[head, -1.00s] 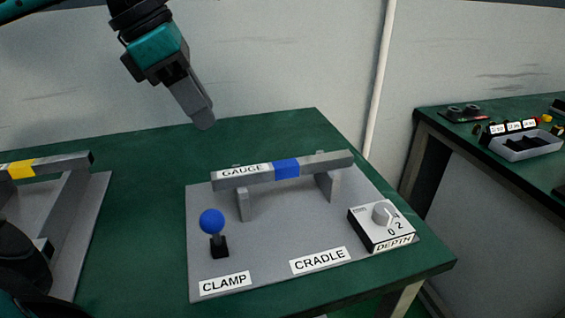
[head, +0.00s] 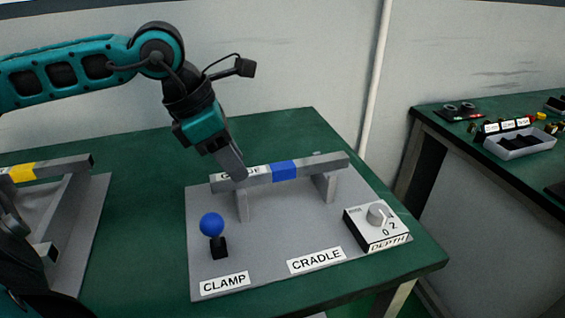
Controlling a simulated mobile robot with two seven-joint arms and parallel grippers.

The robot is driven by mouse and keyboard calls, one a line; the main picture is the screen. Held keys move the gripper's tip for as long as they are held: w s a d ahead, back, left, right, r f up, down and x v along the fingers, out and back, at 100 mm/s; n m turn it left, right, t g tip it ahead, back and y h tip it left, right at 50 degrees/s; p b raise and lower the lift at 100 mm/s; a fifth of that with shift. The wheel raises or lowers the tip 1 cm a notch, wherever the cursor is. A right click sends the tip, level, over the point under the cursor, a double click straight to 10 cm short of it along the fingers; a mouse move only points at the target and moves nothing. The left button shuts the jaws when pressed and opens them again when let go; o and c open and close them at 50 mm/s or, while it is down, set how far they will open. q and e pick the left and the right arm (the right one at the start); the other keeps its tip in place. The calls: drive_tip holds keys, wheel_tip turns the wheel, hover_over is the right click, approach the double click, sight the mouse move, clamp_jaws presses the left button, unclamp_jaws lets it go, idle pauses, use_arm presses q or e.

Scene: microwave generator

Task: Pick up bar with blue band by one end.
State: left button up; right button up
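The bar with the blue band (head: 284,171) lies level across two upright posts on a grey plate, with a GAUGE label on its left part. My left gripper (head: 238,172) comes down from above at the bar's left part. Its fingers cover part of the label. The fingers overlap in this view, so I cannot tell their opening, or whether they touch the bar. The bar's right end is clear. I cannot make out my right gripper.
On the grey plate (head: 272,234) stand a blue-knobbed clamp lever (head: 212,225) and a DEPTH dial box (head: 377,226). A bar with a yellow band (head: 22,172) rests on another fixture at left. A second table with a tray (head: 520,145) stands at right.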

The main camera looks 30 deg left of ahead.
use_arm(q)
drive_tip(key=shift+p+x, duration=0.35)
drive_tip(key=shift+x, duration=0.85)
drive_tip(key=shift+c, duration=0.3)
clamp_jaws()
